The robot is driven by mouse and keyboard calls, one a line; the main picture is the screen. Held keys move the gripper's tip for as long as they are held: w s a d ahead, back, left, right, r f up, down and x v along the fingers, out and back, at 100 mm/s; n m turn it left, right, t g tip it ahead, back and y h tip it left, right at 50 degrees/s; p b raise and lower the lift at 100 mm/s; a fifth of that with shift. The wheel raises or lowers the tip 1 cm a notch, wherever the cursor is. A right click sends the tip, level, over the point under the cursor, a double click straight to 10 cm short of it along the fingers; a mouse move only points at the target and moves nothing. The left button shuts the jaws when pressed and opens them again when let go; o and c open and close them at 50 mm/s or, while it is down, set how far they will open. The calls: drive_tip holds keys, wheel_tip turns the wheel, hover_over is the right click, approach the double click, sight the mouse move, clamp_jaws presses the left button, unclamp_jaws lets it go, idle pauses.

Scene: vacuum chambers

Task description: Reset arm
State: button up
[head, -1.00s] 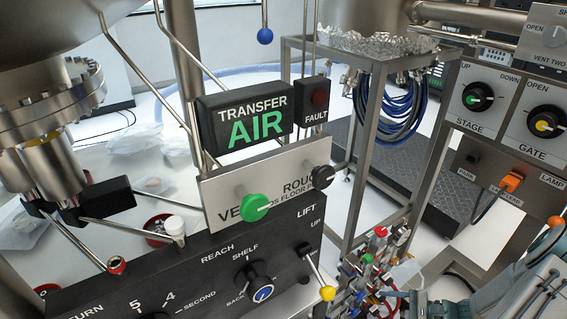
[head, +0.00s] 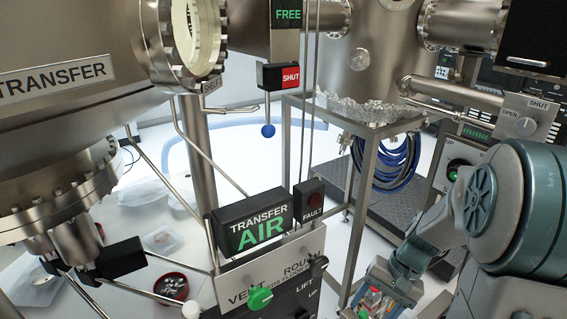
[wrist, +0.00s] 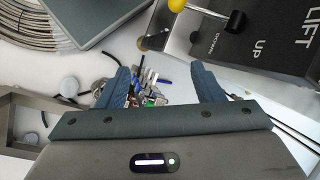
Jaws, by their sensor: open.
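My gripper (wrist: 163,82) is open and empty in the wrist view, its two blue fingers spread well apart. Between and beyond the fingers lies a cluster of small coloured fittings (wrist: 152,90), lower down; I see no contact with them. In the head view my arm fills the right side, reaching down towards the lower middle, where its end is hard to make out near the coloured fittings (head: 374,298). The LIFT panel (wrist: 268,45) with its yellow-knobbed lever (wrist: 183,5) is at the upper right of the wrist view, apart from the fingers.
The TRANSFER AIR display (head: 254,228) and green VENT knob (head: 260,298) stand left of my arm. A metal frame (head: 360,190) with blue cables (head: 388,165) is behind it. The large TRANSFER chamber (head: 70,110) fills the left. White floor shows between.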

drive_tip(key=s+a+r+n+t+h+p, duration=0.2)
drive_tip(key=s+r+p, duration=0.1)
drive_tip(key=r, duration=0.7)
drive_tip(key=s+a+r+n+t+h+p, duration=0.2)
drive_tip(key=s+r+n+p, duration=0.1)
drive_tip(key=r, duration=0.7)
drive_tip(key=shift+s+a+h+p, duration=0.35)
drive_tip(key=shift+s+p, duration=0.3)
drive_tip(key=shift+p, duration=0.55)
